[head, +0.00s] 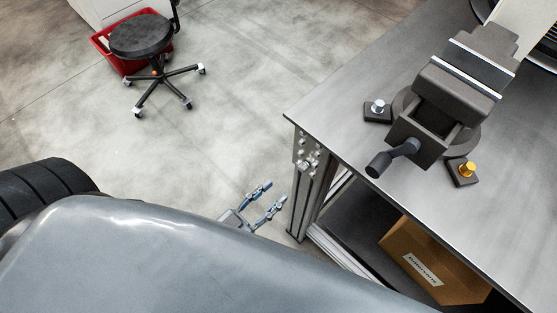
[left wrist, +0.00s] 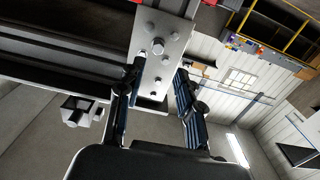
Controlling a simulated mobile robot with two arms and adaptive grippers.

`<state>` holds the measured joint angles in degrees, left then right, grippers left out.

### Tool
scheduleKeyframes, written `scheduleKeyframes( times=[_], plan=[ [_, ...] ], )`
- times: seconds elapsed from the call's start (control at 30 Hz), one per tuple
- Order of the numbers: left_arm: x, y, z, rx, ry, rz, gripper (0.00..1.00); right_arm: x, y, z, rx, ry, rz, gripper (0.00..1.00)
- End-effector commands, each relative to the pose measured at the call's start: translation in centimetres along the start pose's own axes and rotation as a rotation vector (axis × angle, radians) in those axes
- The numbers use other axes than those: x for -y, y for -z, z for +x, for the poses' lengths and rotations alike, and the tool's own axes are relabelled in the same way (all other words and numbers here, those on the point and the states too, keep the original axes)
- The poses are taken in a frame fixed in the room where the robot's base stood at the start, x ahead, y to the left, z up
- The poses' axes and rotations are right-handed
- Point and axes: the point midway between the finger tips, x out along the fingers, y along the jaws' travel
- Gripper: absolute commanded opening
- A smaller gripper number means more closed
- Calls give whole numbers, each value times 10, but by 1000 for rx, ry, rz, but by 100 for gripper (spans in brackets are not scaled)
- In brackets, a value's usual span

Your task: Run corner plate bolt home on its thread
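The corner plate (head: 301,147) is a light metal plate at the top of the bench's near-left leg, with several bolts in it. One bolt (head: 313,166) appears to stand out from the plate. In the left wrist view the plate (left wrist: 179,32) is ahead, and a larger hex-headed bolt (left wrist: 157,46) shows among smaller ones. My left gripper (head: 276,191) is open and empty, low and left of the bench leg. In the left wrist view its blue-and-black fingers (left wrist: 159,72) are spread below the bolt, apart from it. My right gripper is not in view.
The bench top (head: 345,125) carries a vise (head: 455,90). A cardboard box (head: 425,262) sits on the shelf below. A black stool (head: 141,37) and red bin (head: 103,42) stand far left. The floor (head: 225,125) left of the bench is clear.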

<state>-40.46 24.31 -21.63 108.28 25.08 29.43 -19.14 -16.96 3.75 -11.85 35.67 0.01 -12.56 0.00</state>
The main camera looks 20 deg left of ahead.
Motion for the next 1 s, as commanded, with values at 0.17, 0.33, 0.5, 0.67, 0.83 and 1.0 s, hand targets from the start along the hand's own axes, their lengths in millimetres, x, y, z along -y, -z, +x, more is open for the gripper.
scheduleKeyframes(
  times=[0.17,0.33,0.5,0.67,0.83,1.0],
  plan=[
    [-1,0,10,-4,0,0,36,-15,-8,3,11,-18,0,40],
    [-1,0,33,-5,1,-1,36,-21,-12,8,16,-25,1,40],
    [-1,-1,59,-6,1,-1,36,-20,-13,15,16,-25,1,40],
    [0,-1,83,-6,2,0,36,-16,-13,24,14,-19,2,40],
    [0,0,88,0,0,0,13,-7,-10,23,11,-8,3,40],
    [0,0,88,-1,1,1,0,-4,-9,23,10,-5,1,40]
  ],
)
